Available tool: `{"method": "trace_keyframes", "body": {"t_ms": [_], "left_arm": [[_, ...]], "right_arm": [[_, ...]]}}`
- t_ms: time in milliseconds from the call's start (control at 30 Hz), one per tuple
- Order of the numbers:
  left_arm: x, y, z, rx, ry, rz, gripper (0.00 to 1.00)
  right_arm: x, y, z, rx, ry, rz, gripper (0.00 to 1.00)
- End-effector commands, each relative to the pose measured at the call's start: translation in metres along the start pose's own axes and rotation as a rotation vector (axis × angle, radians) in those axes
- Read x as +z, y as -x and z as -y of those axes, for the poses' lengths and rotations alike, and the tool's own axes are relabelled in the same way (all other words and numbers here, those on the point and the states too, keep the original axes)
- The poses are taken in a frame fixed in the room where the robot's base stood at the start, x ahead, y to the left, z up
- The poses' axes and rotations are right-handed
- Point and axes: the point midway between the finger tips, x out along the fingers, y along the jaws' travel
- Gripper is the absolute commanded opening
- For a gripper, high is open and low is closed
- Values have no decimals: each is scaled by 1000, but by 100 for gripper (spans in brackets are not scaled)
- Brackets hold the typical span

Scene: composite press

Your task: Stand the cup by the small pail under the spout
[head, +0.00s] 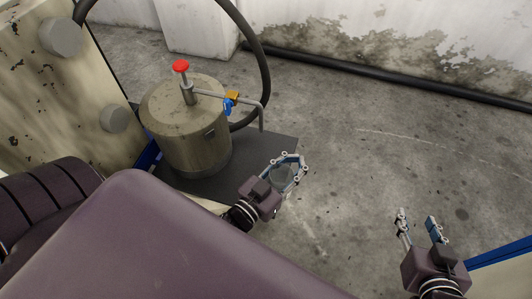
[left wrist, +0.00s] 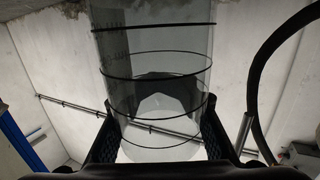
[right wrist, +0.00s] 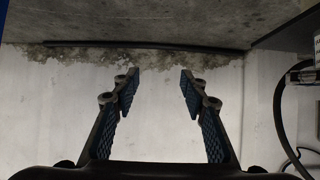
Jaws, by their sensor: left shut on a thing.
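My left gripper (head: 290,172) is shut on a clear cup (head: 282,180). In the left wrist view the cup (left wrist: 153,75) is a see-through cylinder with dark rings, between the two finger pads. In the head view the cup shows beside the mat's right edge, below the spout (head: 262,118) in the picture; I cannot tell its height. The spout is a thin grey pipe that bends down from a metal drum (head: 185,140) with a red knob (head: 180,66). I make out no separate small pail. My right gripper (head: 418,220) is open and empty, far to the right.
A dark mat (head: 262,150) lies under the drum. A black hose (head: 262,55) loops behind the spout. A worn beige panel (head: 50,100) stands at the left. A black pipe (head: 400,80) runs along the back wall.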

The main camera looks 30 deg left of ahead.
Motion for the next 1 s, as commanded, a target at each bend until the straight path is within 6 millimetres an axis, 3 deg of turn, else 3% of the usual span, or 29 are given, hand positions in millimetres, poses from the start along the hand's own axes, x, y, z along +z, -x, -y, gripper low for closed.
{"method": "trace_keyframes", "body": {"t_ms": [33, 100, 300, 500, 1000], "left_arm": [[12, 7, 21, -9, -5, 3, 1], [20, 15, 42, -23, -3, 0, 1], [26, 28, 76, -56, 2, -4, 1], [28, 27, 80, -60, 4, -5, 1], [35, 19, 82, -58, 5, -5, 1]], "right_arm": [[-5, -1, 1, -2, 0, -24, 40], [-12, -2, 2, -4, 0, -51, 40], [-21, -2, 3, -6, 0, -90, 40], [-30, -3, 4, -8, 0, -129, 40], [-80, 2, 10, -21, -1, -349, 40]]}}
